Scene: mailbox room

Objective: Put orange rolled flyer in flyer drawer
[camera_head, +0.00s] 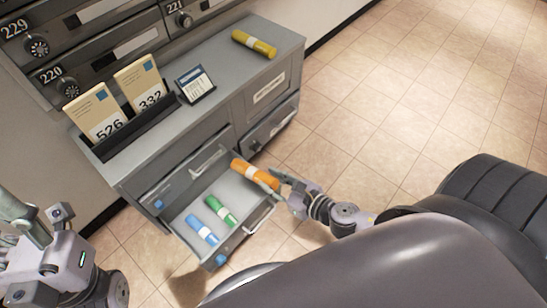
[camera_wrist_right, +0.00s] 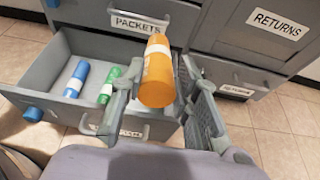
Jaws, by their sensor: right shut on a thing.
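The orange rolled flyer (camera_head: 243,169) has a white band and is held over the right side of an open drawer (camera_head: 244,231). My right gripper (camera_head: 274,180) is shut on the flyer's near part. In the right wrist view the flyer (camera_wrist_right: 157,72) is between the two fingers and points toward the cabinet. A green rolled flyer (camera_head: 221,211) and a blue rolled flyer (camera_head: 202,229) lie in the drawer. My left gripper (camera_head: 22,222) is at the left edge, partly cut off; its jaw opening is unclear.
A yellow roll (camera_head: 254,44) lies on the grey cabinet top (camera_head: 236,82). A black holder with cards 526 (camera_head: 99,114) and 332 (camera_head: 140,84) stands there beside a small sign (camera_head: 195,84). A drawer labelled PACKETS (camera_wrist_right: 140,22) is above the open drawer. Tiled floor (camera_head: 400,90) is clear at right.

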